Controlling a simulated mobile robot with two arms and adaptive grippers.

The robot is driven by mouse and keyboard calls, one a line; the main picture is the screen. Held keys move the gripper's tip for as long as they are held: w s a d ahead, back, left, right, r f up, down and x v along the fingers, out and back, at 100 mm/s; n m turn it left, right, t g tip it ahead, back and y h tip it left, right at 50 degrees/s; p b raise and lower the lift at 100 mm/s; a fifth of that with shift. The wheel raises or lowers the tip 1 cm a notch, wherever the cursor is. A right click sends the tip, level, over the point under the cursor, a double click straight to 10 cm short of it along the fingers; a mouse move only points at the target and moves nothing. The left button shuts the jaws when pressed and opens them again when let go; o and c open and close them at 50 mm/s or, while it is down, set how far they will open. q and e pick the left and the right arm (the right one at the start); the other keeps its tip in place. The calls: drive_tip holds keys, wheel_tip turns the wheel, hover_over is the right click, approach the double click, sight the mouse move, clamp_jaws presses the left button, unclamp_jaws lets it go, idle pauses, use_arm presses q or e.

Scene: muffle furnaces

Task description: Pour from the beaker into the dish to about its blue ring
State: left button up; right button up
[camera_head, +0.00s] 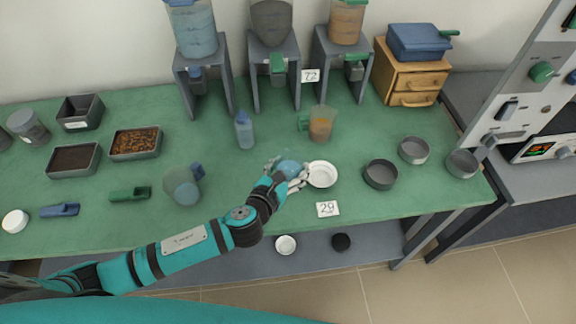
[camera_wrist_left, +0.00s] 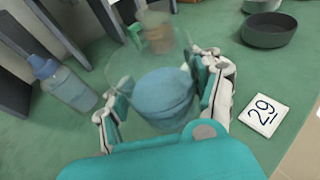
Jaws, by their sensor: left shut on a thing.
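My left gripper (camera_head: 291,176) is shut on a clear beaker (camera_head: 287,167) with blue contents, over the green table. In the left wrist view, the beaker (camera_wrist_left: 160,95) sits between the two fingers of this gripper (camera_wrist_left: 163,105). I cannot tell how far it is tilted. A white round dish (camera_head: 322,174) lies just right of the gripper in the head view. Its inside looks pale; no blue ring can be made out at this size. I see no stream between beaker and dish. My right gripper is not in view.
A number card "29" (camera_head: 327,209) lies in front of the dish. A beaker with brownish contents (camera_head: 320,123) and a blue bottle (camera_head: 244,130) stand behind. Grey round dishes (camera_head: 380,174) are to the right. Dispensers on stands line the back.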

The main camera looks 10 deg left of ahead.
use_arm(q)
drive_tip(key=shift+w+f+b, duration=0.15)
drive_tip(key=shift+f+b, duration=0.6)
drive_tip(key=shift+f, duration=0.1)
drive_tip(key=shift+f+b, duration=0.35)
drive_tip(key=shift+b, duration=0.1)
drive_tip(key=shift+r+p, duration=0.3)
drive_tip(key=shift+p, duration=0.2)
drive_tip(key=shift+w+d+m+g+y+p, duration=0.1)
drive_tip(key=shift+d+m+g+y+p, duration=0.25)
drive_tip(key=shift+p, duration=0.3)
drive_tip(key=shift+a+f, duration=0.1)
drive_tip(key=shift+r+m+g+y+p, duration=0.25)
drive_tip(key=shift+m+y+p, duration=0.25)
drive_tip(key=shift+p, duration=1.95)
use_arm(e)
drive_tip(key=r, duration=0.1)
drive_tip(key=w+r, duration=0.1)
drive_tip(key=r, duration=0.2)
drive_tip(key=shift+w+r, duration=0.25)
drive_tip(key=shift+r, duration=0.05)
use_arm(q)
drive_tip(key=shift+f, duration=0.1)
